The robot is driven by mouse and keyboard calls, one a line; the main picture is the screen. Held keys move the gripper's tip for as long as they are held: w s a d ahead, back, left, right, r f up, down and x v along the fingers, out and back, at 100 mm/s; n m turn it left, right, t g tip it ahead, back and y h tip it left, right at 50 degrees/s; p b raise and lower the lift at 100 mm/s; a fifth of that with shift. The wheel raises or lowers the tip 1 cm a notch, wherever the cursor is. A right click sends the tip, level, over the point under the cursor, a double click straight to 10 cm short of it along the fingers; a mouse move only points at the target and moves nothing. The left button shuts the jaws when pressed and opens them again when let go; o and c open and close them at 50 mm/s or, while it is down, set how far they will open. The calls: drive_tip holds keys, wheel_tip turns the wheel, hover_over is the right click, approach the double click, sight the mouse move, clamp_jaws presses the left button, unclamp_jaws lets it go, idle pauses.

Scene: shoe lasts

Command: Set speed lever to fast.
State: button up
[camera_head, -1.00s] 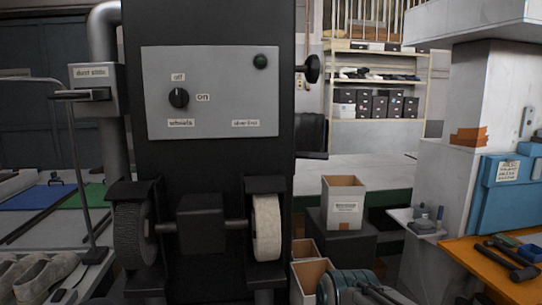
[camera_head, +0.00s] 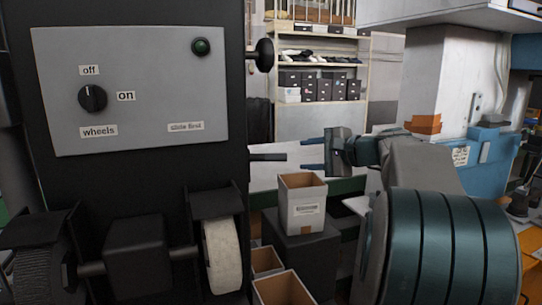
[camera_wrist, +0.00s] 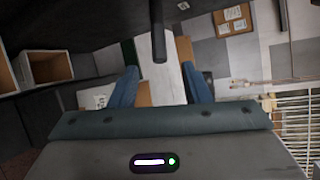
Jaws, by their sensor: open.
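The dark machine's grey panel (camera_head: 130,90) has a black rotary knob (camera_head: 92,98) marked "off", "on" and "wheels". A black rod (camera_head: 268,157) sticks out from the machine's right side, below a round black knob (camera_head: 264,55). No label shows on the rod, so I cannot tell for sure that it is the speed lever. My gripper (camera_head: 308,155) is open and empty, at the rod's height to its right, with its fingers towards the machine. In the wrist view, a dark rod (camera_wrist: 158,30) comes down towards the gap between my open fingers (camera_wrist: 160,72).
An open carton (camera_head: 303,205) stands on a dark box below my gripper, with more open boxes at the machine's foot. A white grinding wheel (camera_head: 221,255) sits at the machine's front. Shelves with shoe boxes (camera_head: 320,85) stand behind. A grey pillar (camera_head: 440,85) is at right.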

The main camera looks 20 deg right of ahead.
sight(277, 157)
drive_tip(key=x, duration=0.4)
drive_tip(key=p+x, duration=0.1)
drive_tip(key=x, duration=0.3)
drive_tip(key=p+x, duration=0.1)
drive_tip(key=x, duration=0.3)
drive_tip(key=shift+w+a, duration=0.1)
drive_tip(key=shift+a, duration=0.3)
clamp_jaws()
